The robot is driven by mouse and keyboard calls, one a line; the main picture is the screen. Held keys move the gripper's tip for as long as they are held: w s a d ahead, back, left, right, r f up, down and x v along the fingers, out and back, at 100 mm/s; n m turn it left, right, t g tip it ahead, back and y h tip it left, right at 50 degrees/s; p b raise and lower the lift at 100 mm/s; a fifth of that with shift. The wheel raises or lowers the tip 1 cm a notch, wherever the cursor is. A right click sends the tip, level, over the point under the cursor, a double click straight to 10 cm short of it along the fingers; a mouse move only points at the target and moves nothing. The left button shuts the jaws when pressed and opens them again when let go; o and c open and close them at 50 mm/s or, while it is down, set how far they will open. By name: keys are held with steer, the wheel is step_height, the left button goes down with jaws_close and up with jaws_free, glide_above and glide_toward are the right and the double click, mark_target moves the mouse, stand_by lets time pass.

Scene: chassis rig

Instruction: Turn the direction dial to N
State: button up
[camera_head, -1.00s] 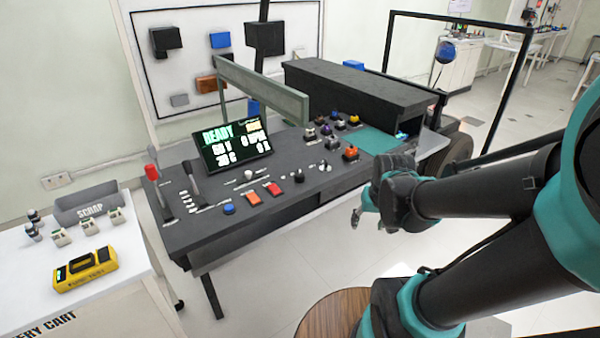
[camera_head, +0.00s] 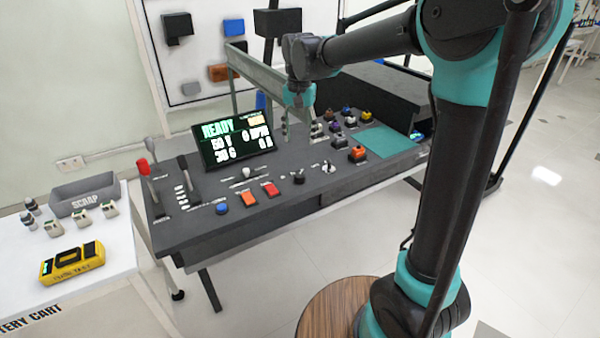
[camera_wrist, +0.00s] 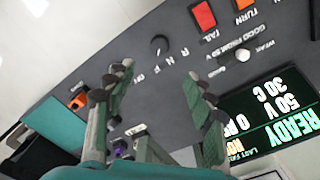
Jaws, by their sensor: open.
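The direction dial appears to be the small black round knob (camera_head: 299,178) on the front of the dark sloped console. It also shows in the wrist view (camera_wrist: 159,45), with the letters R, N and F beside it. I cannot tell which letter it points to. My gripper (camera_head: 298,132) hangs over the back half of the console, behind the dial and above the panel. In the wrist view its two fingers (camera_wrist: 157,85) are spread apart with nothing between them. The dial lies beyond the fingertips, clear of them.
A white knob (camera_head: 246,173), an orange button (camera_head: 249,199), a red button (camera_head: 270,188) and a blue button (camera_head: 222,208) sit near the dial. A lit display (camera_head: 232,142) stands to the left. Several coloured switches are at the right. A grey-green rail (camera_head: 258,75) runs behind my gripper.

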mark_target(300, 174)
step_height(300, 174, down, 14)
steer(key=shift+f, duration=0.25)
stand_by(0.3)
steer(key=c, duration=1.2)
